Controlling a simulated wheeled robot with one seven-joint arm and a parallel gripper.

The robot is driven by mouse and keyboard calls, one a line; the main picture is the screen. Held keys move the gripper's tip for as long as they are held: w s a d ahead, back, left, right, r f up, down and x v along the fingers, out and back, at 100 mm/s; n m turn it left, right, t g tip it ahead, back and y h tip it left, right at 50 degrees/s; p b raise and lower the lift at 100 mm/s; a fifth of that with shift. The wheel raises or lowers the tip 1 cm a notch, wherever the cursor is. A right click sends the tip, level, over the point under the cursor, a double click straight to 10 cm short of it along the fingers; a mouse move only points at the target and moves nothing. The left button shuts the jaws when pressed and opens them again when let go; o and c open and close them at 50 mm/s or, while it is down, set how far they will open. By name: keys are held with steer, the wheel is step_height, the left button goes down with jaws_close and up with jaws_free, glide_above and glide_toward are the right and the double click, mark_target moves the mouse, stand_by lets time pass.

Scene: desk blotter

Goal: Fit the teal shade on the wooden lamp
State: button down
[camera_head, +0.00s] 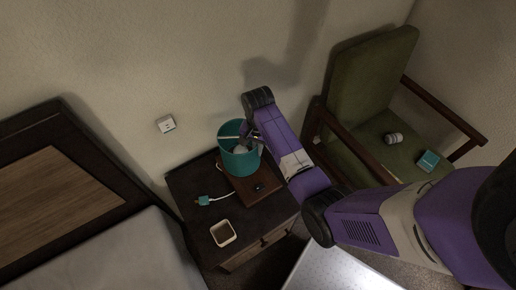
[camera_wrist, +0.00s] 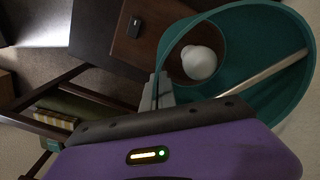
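The teal shade (camera_head: 238,163) is an open cylinder with a pale bar across its inside, over the back of the nightstand. It also shows in the wrist view (camera_wrist: 235,18), at the right. My gripper (camera_wrist: 160,92) has its grey fingers at the shade's rim and appears shut on it. A white bulb (camera_wrist: 199,63) of the lamp shows through the shade. The rest of the wooden lamp is hidden by the shade, so I cannot tell whether the shade touches it.
The dark nightstand (camera_head: 185,183) bears a brown board (camera_head: 268,194) with a small black object (camera_head: 257,187), a teal plug-like piece (camera_head: 203,200) on a white cord, and a cream square dish (camera_head: 222,233). A bed stands left, a green armchair (camera_head: 365,75) right, and the wall is close behind.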

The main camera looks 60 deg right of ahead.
steer(key=shift+f+b, duration=0.6)
steer(key=shift+f, duration=0.45)
steer(key=c, duration=1.6)
jaws_free()
steer(key=shift+r, duration=0.15)
step_height(320, 180, up, 8)
steer(key=shift+f, duration=0.2)
